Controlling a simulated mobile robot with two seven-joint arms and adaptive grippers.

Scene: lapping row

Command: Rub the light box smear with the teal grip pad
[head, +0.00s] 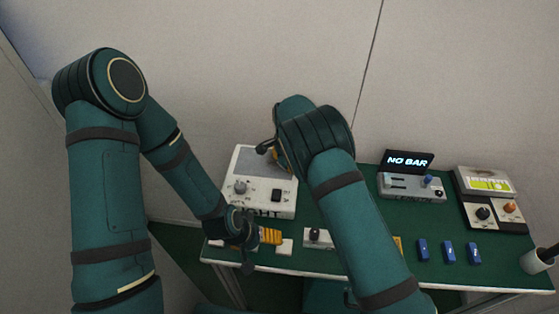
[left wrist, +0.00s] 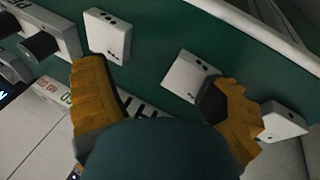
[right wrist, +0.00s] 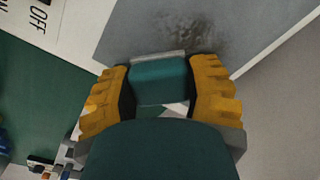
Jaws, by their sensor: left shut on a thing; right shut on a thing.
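The light box (head: 284,211) is a white unit with a knob and a black switch, at the table's left. In the right wrist view its grey panel (right wrist: 125,28) carries a dark speckled smear (right wrist: 195,32). My right gripper (right wrist: 160,88) is shut on the teal grip pad (right wrist: 160,78). The pad's pale edge lies over the panel at the smear's near side; I cannot tell whether it touches. In the head view my right arm hides the pad. My left gripper (left wrist: 165,100) is low at the box's front; its fingers show apart, and what it holds is unclear.
Several small white blocks (left wrist: 108,36) lie on the green table (head: 345,258) near my left gripper. To the right stand a "NO BAR" display (head: 407,161), blue blocks (head: 448,252), a device with knobs (head: 484,212) and a white cup (head: 530,262). A wall rises behind.

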